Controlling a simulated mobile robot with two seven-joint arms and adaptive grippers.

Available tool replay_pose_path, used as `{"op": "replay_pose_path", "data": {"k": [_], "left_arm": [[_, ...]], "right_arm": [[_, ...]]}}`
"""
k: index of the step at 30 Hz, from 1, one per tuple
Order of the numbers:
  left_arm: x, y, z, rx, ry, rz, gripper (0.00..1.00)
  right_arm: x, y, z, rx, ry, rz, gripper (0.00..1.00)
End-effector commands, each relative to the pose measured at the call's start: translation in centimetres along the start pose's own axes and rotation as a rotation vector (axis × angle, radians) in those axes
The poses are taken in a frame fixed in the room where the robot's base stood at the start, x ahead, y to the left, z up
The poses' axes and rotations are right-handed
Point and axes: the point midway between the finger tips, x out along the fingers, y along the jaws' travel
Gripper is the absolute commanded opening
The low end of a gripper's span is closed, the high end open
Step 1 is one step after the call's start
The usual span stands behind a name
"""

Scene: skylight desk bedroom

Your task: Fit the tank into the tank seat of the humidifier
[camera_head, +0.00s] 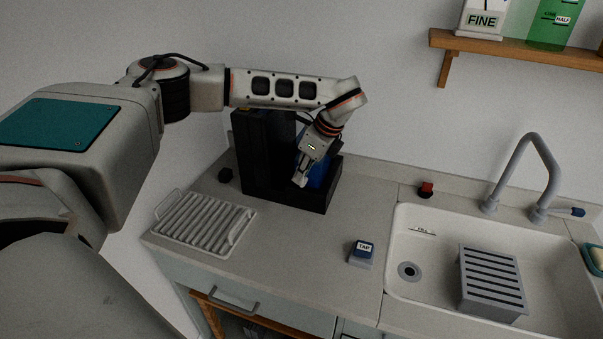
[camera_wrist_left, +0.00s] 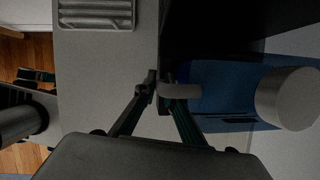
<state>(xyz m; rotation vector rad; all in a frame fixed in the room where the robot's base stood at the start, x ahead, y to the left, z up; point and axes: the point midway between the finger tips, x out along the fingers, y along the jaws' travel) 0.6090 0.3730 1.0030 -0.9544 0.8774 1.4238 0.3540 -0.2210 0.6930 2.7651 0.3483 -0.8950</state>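The humidifier (camera_head: 262,150) is a tall black body with a low black front part, standing at the back of the counter against the wall. The blue tank (camera_head: 319,174) is at its right side, partly hidden behind my left gripper (camera_head: 301,178). In the left wrist view the tank (camera_wrist_left: 225,80) shows a round grey cap (camera_wrist_left: 288,98) and a grey handle (camera_wrist_left: 182,92). My left gripper (camera_wrist_left: 162,92) has its fingertips close together at the handle's end and looks shut on it. The tank seat is hidden, so I cannot tell whether the tank is seated. Dark parts at the wrist view's left edge seem to be my right arm.
A grey ribbed rack (camera_head: 204,220) lies left of the humidifier. The sink (camera_head: 418,247) with a slotted grey block (camera_head: 492,280) and a faucet (camera_head: 540,150) is at the right. The counter before the humidifier is clear.

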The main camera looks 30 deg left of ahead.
Motion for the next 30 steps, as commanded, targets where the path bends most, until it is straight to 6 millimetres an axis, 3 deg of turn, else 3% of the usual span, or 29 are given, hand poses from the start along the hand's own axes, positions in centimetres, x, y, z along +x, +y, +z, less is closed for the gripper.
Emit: {"op": "replay_pose_path", "data": {"k": [1,3,14,19,30], "left_arm": [[-0.2,-0.2,0.1,-0.003,0.001,-0.007,0.15],[-0.2,-0.2,0.1,-0.002,0.001,-0.006,0.29],[-0.2,0.1,-0.1,0.003,0.000,0.004,0.29],[-2.5,0.0,-0.1,0.003,0.000,-0.001,0.29],[-9.9,-0.1,0.0,0.000,0.000,-0.006,0.29]], "right_arm": [[0.0,0.0,0.0,0.000,0.000,0.000,0.78],[0.0,0.0,0.0,0.000,0.000,0.000,0.78],[0.0,-0.1,0.0,0.007,-0.001,0.001,0.78],[0.0,-0.1,0.0,0.005,-0.001,0.000,0.78],[0.0,-0.1,0.0,0.004,0.000,0.000,0.78]]}}
